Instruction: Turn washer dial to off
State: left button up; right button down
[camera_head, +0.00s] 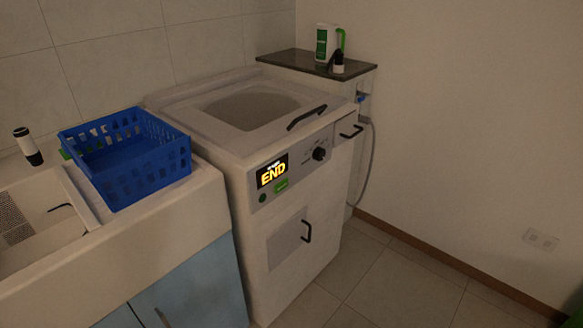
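A white washer (236,158) stands in the middle of the head view, between the sink counter and a small side shelf. Its sloped front panel has a lit display (272,172) reading "END" in yellow. A black round dial (319,154) sits on the panel to the right of the display; its pointer setting is too small to read. A green button (281,186) and a dark green round button (262,198) are near the display. The top lid has a dark handle (306,118). Neither of my grippers is in view.
A blue basket (150,170) sits on the counter at left, beside the sink (40,215). A dark shelf (285,58) behind the washer holds a white-and-green bottle (322,42) and a small dark bottle (338,62). The tiled floor (400,285) at front right is clear.

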aim_at(319, 154)
jog(key=z, duration=0.5)
jog(key=i, duration=0.9)
jog(key=u, duration=0.1)
